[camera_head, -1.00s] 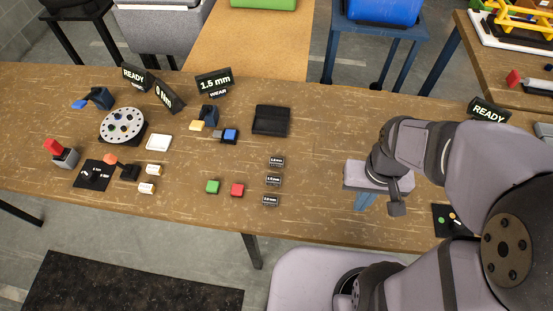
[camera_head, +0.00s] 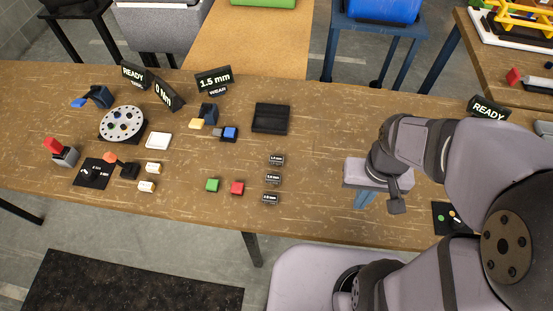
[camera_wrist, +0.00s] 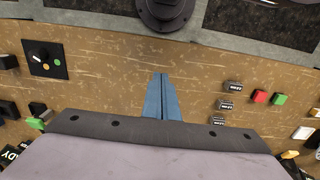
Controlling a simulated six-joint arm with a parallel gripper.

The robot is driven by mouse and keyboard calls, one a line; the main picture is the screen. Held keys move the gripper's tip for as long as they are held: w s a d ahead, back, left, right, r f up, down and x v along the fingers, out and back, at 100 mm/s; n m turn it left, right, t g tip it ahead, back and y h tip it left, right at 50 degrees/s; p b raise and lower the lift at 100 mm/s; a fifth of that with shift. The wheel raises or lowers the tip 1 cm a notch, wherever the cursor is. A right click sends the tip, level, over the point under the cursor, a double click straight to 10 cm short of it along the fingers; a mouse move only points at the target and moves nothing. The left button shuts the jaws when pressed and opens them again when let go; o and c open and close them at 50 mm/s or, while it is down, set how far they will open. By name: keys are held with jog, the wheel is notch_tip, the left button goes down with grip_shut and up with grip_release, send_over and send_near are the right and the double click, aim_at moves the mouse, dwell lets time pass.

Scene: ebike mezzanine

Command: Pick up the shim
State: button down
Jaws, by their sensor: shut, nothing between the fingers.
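Three small dark blocks with white mm labels stand in a column right of the table's middle: a far one (camera_head: 276,159), a middle one (camera_head: 273,178) and a near one (camera_head: 270,198). They look like the shims, but the labels are too small to read surely. They also show in the wrist view, right of my fingers (camera_wrist: 226,105). My gripper (camera_head: 364,201) has blue fingers and hangs over the table, clearly right of these blocks. In the wrist view its fingers (camera_wrist: 161,78) are together, with nothing held.
A sign reading 1.5 mm WEAR (camera_head: 214,79) stands at the back. A black tray (camera_head: 271,118) lies behind the blocks. A green block (camera_head: 212,185) and a red block (camera_head: 237,188) lie to their left. The table between blocks and gripper is clear.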

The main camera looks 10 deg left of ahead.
jog(key=c, duration=1.1)
grip_release()
